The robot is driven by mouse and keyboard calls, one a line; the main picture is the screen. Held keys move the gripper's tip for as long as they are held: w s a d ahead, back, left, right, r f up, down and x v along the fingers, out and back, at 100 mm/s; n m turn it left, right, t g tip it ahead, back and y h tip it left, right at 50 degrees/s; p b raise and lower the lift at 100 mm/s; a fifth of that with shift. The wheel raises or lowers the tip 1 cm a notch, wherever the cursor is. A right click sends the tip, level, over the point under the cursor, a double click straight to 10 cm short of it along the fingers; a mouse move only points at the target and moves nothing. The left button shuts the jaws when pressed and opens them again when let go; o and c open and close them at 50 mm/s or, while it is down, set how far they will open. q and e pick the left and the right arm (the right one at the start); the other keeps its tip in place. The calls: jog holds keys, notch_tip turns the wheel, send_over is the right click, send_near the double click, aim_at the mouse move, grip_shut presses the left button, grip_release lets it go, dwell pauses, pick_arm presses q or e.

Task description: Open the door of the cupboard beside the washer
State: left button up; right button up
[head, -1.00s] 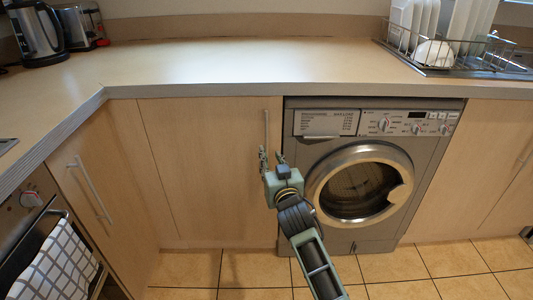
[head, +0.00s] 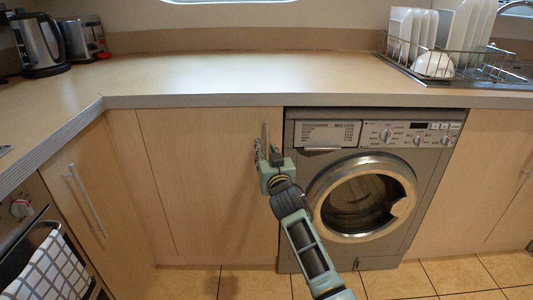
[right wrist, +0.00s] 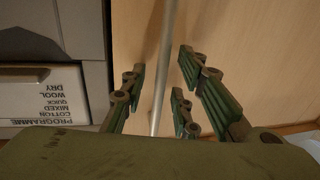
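The cupboard door (head: 205,190) is a pale wood panel left of the grey washer (head: 365,190), and it looks shut. Its upright bar handle (head: 266,136) is near the door's upper right edge. My right gripper (head: 267,155) is at the handle, hiding its lower part. In the right wrist view, the handle (right wrist: 163,70) runs between the green fingers of the gripper (right wrist: 160,95). The fingers are apart, with a gap on the right side of the bar. My left gripper is not in view.
A worktop (head: 240,75) overhangs the cupboard and washer. An oven with a checked towel (head: 50,272) and another cupboard with a bar handle (head: 88,200) stand at the left. The tiled floor (head: 250,284) in front is clear where it shows.

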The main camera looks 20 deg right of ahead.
grip_shut()
dwell(0.6)
